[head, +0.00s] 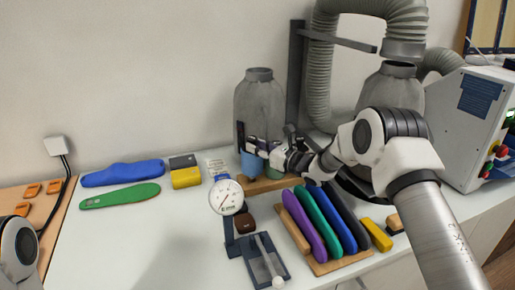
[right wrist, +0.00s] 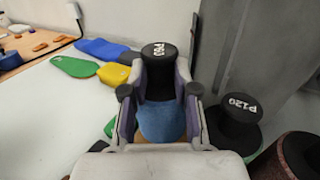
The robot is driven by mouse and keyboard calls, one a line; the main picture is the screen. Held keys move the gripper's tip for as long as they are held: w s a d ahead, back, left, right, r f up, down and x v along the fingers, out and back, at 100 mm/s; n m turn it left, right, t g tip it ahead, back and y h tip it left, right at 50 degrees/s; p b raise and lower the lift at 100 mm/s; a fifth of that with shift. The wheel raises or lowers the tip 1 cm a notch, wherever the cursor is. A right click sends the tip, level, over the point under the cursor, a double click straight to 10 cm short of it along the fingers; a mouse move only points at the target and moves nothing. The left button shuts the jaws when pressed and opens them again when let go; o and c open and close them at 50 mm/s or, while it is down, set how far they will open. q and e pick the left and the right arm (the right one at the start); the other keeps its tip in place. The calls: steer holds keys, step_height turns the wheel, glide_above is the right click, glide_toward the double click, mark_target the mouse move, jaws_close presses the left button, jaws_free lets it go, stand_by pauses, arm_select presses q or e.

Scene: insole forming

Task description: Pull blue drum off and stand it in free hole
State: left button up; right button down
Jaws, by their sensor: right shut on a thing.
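The blue drum (head: 249,164) is at the back of the bench, by the wooden rack (head: 283,184). In the right wrist view the blue drum (right wrist: 161,122) has a black, white-lettered end and sits between the fingers. My right gripper (right wrist: 159,92) is shut on it; in the head view the gripper (head: 262,148) comes in from the right. I cannot tell whether the drum touches the rack. A second drum with a black end marked P120 (right wrist: 238,108) stands to its right. The rack's free hole is not discernible. Only part of my left arm shows, at the lower left.
Coloured insoles lie in a wooden holder (head: 322,267) to the right. Blue (head: 122,173) and green (head: 119,196) insoles lie at left. Grey machines with hoses stand behind. The front left bench is clear.

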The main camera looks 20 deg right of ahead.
stand_by(0.3)
steer(key=shift+b, duration=0.5)
steer(key=shift+r, duration=0.1)
steer(key=shift+f+b, duration=0.75)
steer(key=shift+b, duration=0.2)
stand_by(0.3)
steer(key=shift+f+b, duration=0.55)
steer(key=shift+b, duration=0.3)
steer(key=shift+f, duration=0.1)
